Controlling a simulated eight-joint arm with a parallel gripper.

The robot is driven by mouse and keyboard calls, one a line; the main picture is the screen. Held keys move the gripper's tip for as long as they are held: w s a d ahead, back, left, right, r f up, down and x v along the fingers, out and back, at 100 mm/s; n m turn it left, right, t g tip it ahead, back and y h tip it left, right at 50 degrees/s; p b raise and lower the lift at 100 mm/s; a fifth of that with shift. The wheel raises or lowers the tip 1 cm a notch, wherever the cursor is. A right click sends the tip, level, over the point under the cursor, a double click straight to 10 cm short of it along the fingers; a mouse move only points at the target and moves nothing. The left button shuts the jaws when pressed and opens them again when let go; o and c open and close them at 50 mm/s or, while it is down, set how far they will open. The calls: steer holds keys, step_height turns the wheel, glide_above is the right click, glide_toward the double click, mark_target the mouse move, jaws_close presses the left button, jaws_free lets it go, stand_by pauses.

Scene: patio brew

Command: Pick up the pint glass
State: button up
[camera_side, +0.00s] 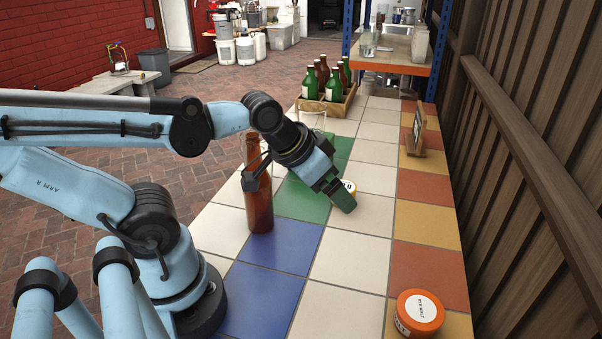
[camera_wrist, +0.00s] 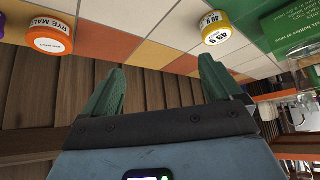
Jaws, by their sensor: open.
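A clear glass vessel (camera_side: 313,118), likely the pint glass, stands on the tiled table in the side view, behind my wrist. My wrist hides its lower part. Another clear glass (camera_side: 368,45) stands on the far shelf. My gripper (camera_side: 342,196) is open and points down to the right, nearer the camera than the vessel and apart from it. In the wrist view its green fingers (camera_wrist: 163,70) are spread with nothing between them.
A brown bottle (camera_side: 259,195) stands left of my gripper. A yellow-lidded jar (camera_side: 349,187) is right beside my fingers; an orange jar (camera_side: 418,313) is at the near right. A crate (camera_side: 330,106) of green and brown bottles stands behind. A small framed sign (camera_side: 415,132) stands at right.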

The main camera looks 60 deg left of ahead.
steer(key=shift+o, duration=0.8)
steer(key=w+a+r+n+g+y, duration=0.2)
steer(key=a+n+g+y, duration=1.05)
steer(key=a+n, duration=0.75)
steer(key=s+a+f+n, duration=0.2)
steer(key=s+a+f, duration=0.2)
steer(key=a, duration=0.4)
steer(key=shift+s+f, duration=0.4)
steer(key=shift+f, duration=0.25)
steer(key=shift+d+g, duration=0.1)
steer(key=shift+g, duration=0.15)
steer(key=c, duration=1.4)
steer(key=shift+r, duration=0.15)
